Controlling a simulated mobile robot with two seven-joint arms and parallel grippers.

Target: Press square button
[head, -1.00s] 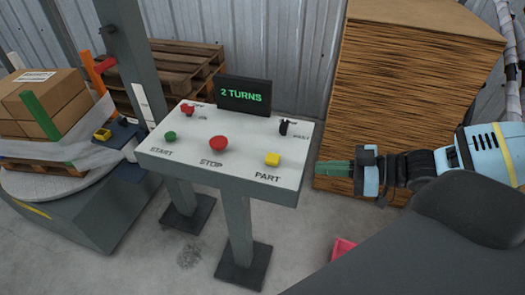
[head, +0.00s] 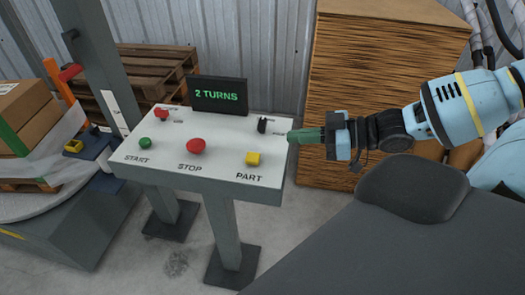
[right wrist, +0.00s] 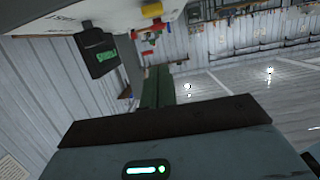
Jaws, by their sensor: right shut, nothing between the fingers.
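The square button is a yellow block (head: 253,159) above the word PART, at the front right of the grey control panel (head: 215,180). It also shows at the top of the right wrist view (right wrist: 151,10). My right gripper (head: 291,136), with green fingers, is shut and empty. In the head view it is just right of the panel's right edge, pointing left, with the yellow button to the left of and a little below its tips. I see no contact with the button. My left gripper is not in view.
The panel also has a green START button (head: 145,143), a red STOP button (head: 196,146), a red knob (head: 160,115), a black switch (head: 262,124) and a display (head: 218,96) reading 2 TURNS. A wooden stack (head: 385,90) stands behind my right arm. A turntable (head: 60,205) is at left.

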